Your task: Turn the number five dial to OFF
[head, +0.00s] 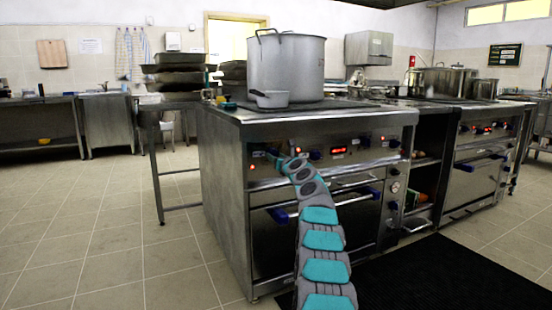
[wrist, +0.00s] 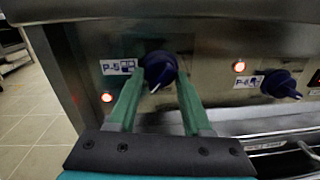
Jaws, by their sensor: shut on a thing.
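The number five dial (wrist: 159,68) is a dark blue knob beside a label (wrist: 118,66) reading P-5, on the steel stove front. In the wrist view my gripper (wrist: 158,82) has its two green fingers on either side of the dial, shut on it. The dial's pointer tilts down and to the left. A red light (wrist: 106,97) glows below the label.
A second blue knob (wrist: 281,84) labelled P-6 sits to the right, with its own red light (wrist: 239,66). An oven handle (head: 352,197) runs below the panel. A large pot (head: 287,68) and a small saucepan (head: 270,99) stand on the stove. The floor at left is clear.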

